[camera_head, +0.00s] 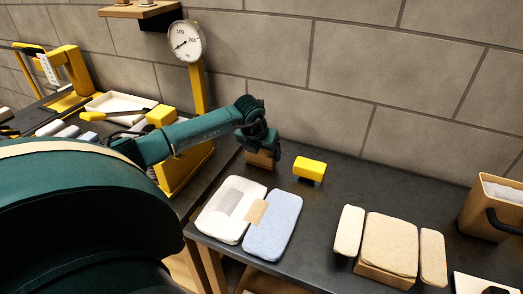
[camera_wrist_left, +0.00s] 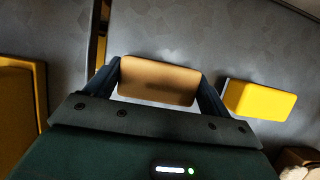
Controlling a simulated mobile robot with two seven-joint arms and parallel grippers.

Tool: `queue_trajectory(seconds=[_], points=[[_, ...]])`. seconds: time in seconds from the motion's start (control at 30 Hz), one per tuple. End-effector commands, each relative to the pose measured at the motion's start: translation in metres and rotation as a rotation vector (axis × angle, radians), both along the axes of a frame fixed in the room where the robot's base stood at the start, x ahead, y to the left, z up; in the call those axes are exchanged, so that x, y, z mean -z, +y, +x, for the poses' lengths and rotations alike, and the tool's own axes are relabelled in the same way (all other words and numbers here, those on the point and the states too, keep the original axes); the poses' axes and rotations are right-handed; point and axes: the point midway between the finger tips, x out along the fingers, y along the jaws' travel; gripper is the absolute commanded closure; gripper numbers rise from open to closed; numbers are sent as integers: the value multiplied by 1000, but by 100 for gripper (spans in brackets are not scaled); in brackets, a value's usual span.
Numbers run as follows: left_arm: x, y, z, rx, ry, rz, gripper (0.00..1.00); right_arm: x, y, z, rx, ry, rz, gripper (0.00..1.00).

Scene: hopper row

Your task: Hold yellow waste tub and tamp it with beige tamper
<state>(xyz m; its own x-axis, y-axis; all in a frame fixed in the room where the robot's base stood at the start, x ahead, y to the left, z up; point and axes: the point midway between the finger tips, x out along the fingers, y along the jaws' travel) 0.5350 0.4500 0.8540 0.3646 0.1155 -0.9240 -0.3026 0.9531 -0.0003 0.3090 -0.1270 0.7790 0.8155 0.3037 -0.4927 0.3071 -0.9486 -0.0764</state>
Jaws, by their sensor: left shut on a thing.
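My left gripper (camera_head: 262,146) is shut on a tan-brown block, which looks like the beige tamper (camera_head: 262,159), low over or on the dark table; I cannot tell if it touches. In the left wrist view the block (camera_wrist_left: 158,80) sits between the two fingers of the left gripper (camera_wrist_left: 160,82). A yellow box-like body (camera_head: 186,172), perhaps the yellow waste tub, stands left of the gripper, partly behind my arm. Its yellow edge also shows at the left of the left wrist view (camera_wrist_left: 20,108). My right gripper is not in view.
A yellow block with a dark underside (camera_head: 310,167) lies just right of the gripper. White (camera_head: 231,208) and blue (camera_head: 272,226) pads lie in front. Beige padded blocks (camera_head: 389,245) and a tan tub with a black handle (camera_head: 492,218) stand at right. A dial gauge (camera_head: 186,42) stands behind.

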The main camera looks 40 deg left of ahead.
Motion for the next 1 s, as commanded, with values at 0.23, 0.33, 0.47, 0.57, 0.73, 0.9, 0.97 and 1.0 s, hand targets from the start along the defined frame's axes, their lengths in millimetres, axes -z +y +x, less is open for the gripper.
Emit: queue_trajectory(seconds=[0.23, 0.33, 0.47, 0.57, 0.73, 0.9, 0.97, 1.0], points=[[0, 0, 0, 0, -1, 0, 46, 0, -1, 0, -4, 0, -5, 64], [-2, 0, 0, 0, -1, 1, 46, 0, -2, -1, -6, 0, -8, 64], [-9, 0, 0, 0, -2, 1, 46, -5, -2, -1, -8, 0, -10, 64], [-17, 0, 1, 0, -3, 1, 46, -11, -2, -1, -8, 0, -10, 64], [-31, 1, 0, 0, -2, 1, 46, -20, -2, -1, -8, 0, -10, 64], [-45, 1, 0, 0, -2, 1, 46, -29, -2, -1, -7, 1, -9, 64], [-50, 1, 0, 0, -2, 1, 46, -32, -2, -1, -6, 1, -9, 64], [-53, 1, 0, 0, -2, 1, 46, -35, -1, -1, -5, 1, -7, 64]])
